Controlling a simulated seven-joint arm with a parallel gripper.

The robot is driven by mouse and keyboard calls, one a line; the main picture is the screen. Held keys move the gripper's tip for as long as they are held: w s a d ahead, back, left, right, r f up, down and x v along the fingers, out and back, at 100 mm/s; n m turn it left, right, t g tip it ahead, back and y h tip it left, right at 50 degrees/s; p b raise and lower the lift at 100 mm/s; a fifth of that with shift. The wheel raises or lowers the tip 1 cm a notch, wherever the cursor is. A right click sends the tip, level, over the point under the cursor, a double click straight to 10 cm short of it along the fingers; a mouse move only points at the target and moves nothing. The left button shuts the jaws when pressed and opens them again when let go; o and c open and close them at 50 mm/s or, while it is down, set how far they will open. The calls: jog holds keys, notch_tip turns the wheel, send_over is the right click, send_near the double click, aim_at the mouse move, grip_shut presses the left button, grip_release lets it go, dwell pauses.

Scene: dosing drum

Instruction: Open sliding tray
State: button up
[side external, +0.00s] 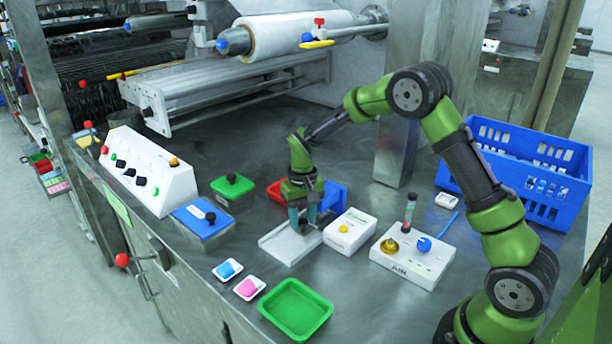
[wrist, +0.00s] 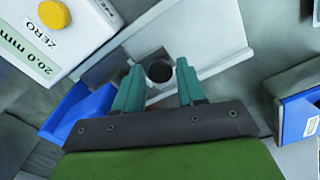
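A flat pale grey tray (side external: 274,250) with a low rim lies on the metal table, left of a small white box. It also shows in the wrist view (wrist: 205,35). My gripper (side external: 303,224) points down at the tray's back end. In the wrist view, my gripper's two teal fingers (wrist: 159,78) stand apart, one on each side of a round dark knob (wrist: 159,71) at the tray's end. Narrow gaps show beside the knob, and I cannot tell whether either finger touches it. How far the tray is slid out is unclear.
The white box (side external: 350,231) with a yellow knob stands close on the right; it also shows in the wrist view (wrist: 62,35). A blue bin (side external: 335,194) and a red bin (side external: 276,190) sit behind. A green tray (side external: 296,309) is in front, a blue-topped box (side external: 203,221) left.

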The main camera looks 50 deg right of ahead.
grip_shut()
jog(key=a, duration=1.1)
jog(key=shift+a, duration=0.1)
grip_release()
notch_tip(320, 180, up, 17)
dwell(0.4)
